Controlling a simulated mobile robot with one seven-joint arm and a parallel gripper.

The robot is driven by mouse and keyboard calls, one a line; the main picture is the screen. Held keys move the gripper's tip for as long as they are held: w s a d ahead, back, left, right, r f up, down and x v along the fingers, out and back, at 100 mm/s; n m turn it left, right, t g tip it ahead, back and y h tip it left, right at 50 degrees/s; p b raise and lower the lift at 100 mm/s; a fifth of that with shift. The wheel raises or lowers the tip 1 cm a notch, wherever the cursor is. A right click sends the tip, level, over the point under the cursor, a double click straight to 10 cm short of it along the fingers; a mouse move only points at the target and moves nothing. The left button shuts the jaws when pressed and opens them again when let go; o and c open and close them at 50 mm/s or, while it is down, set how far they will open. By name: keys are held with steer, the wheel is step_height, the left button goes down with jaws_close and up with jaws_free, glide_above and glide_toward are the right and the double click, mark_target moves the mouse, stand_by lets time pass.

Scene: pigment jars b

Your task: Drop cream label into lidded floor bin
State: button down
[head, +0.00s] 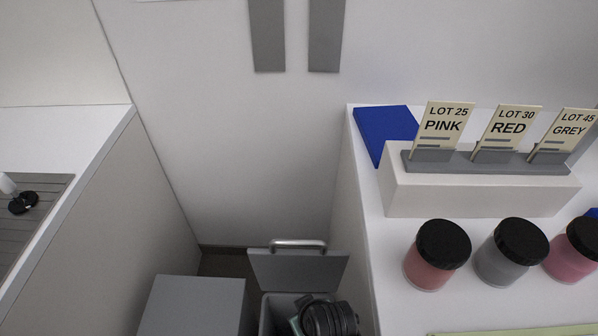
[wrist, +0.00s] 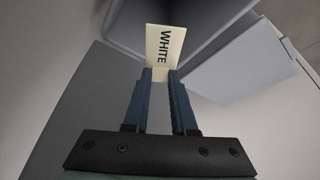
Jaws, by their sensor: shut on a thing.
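The cream label (wrist: 163,45), marked WHITE, is between the fingertips of my gripper (wrist: 160,76) in the wrist view. The gripper is shut on its lower end, and the label sticks out beyond the fingertips. In the head view the lidded bin (head: 265,314) stands on the floor in the gap between two counters. Its grey lid (head: 298,270) is raised, with a metal handle at the top. My dark wrist is over the bin's opening and hides much of it. The label and fingertips are hidden in the head view.
A grey box (head: 193,306) stands left of the bin. The right counter (head: 385,290) has a white block (head: 480,196) with cream labels PINK, RED and GREY, black-lidded jars (head: 437,255) and a blue panel (head: 385,130). The left counter (head: 60,150) edges the gap.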

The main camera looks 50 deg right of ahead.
step_height(320, 180, down, 6)
steer(key=b, duration=0.6)
steer(key=shift+r, duration=0.1)
steer(key=c, duration=0.6)
jaws_free()
steer(key=shift+c, duration=0.2)
steer(key=shift+r, duration=0.1)
steer(key=p+v, duration=0.3)
steer(key=v, duration=1)
steer(key=shift+w+p, duration=0.15)
steer(key=shift+p, duration=0.2)
